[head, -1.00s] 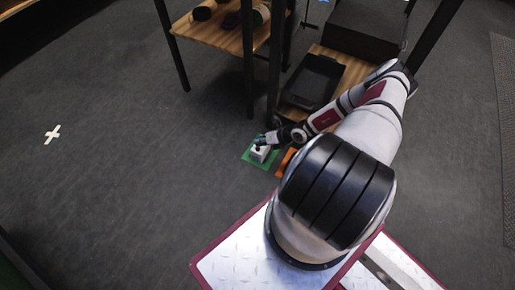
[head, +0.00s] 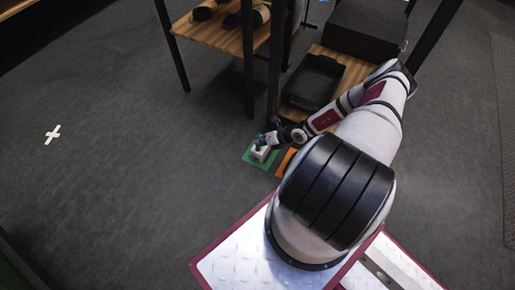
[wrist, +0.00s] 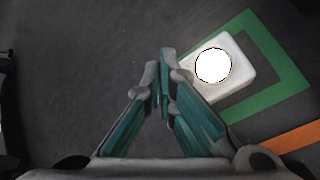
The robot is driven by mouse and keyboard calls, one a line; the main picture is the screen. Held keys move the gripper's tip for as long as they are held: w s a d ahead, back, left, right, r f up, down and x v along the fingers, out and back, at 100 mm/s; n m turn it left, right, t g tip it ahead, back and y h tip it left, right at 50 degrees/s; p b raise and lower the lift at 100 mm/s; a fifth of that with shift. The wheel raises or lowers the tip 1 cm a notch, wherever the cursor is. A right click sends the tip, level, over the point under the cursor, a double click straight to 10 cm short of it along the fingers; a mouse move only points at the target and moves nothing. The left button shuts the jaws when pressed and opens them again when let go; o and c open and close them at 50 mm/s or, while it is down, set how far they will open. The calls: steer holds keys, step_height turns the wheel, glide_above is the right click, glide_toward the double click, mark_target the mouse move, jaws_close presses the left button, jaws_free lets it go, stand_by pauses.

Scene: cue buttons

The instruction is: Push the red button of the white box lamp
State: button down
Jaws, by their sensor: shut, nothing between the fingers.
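The white box lamp (head: 261,154) sits on the floor inside a green square outline (head: 247,157). In the wrist view the box (wrist: 241,84) is right of my fingertips, and a bright white round disc (wrist: 213,66) shows on its top. I cannot make out the red button clearly; my fingers may hide it. My gripper (head: 262,143) is over the far side of the box in the head view. In the wrist view my gripper (wrist: 162,62) is shut and empty, its tips at the box's left edge. I cannot tell whether they touch it.
An orange marking (head: 286,162) lies on the floor beside the green outline. A wooden shelf table (head: 222,37) and a low shelf with a black tray (head: 312,82) stand just behind.

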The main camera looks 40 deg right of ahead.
steer(key=shift+f, duration=0.4)
steer(key=shift+f+b, duration=0.3)
steer(key=shift+f, duration=0.05)
stand_by(0.5)
steer(key=shift+r, duration=0.1)
steer(key=shift+r+p, duration=0.7)
steer(key=shift+p, duration=0.35)
steer(key=shift+r, duration=0.1)
step_height(320, 180, up, 6)
steer(key=p, duration=0.6)
